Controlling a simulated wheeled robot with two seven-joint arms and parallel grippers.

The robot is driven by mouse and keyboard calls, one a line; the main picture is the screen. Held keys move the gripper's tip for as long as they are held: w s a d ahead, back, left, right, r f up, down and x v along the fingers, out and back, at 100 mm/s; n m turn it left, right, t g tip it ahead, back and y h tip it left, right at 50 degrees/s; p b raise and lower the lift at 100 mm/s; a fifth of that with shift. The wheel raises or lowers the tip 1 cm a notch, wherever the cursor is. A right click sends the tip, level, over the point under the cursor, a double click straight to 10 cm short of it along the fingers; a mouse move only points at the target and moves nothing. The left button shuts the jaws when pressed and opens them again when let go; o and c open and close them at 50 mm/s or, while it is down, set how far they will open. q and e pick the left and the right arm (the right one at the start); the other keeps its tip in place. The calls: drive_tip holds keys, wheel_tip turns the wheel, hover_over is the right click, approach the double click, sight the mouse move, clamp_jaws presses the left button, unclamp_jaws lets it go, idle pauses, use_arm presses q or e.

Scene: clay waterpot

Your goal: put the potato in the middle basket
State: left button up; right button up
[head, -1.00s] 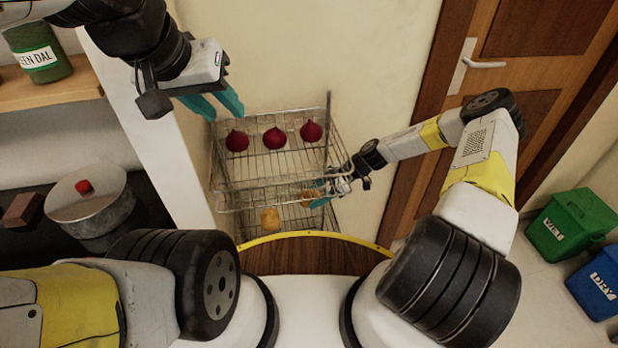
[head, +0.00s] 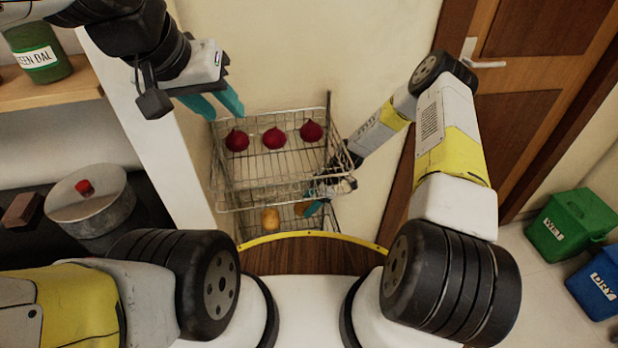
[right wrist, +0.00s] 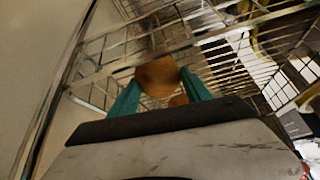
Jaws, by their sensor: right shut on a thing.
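A wire basket rack (head: 221,190) stands against the wall. Its upper basket holds three red beetroots (head: 274,138). One brown potato (head: 270,218) rests in a lower basket (head: 330,222). My right gripper (head: 311,206) is at the right side of the rack, below the upper basket's rim, shut on another potato (right wrist: 158,76). That potato is partly hidden in the head view; in the right wrist view it sits between the teal fingers, with wire bars close around it. I cannot tell whether it touches the basket. My left gripper (head: 222,108) is open and empty, above the rack's left corner.
A door (head: 520,100) is behind my right arm. Green (head: 570,225) and blue (head: 597,280) bins stand at the right. A shelf with a green jar (head: 38,55) and a lidded pot (head: 92,205) are at the left. The rack's wire rims surround my right gripper closely.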

drive_tip(key=shift+a, duration=0.1)
drive_tip(key=o, duration=1.5)
drive_tip(key=v, duration=1.2)
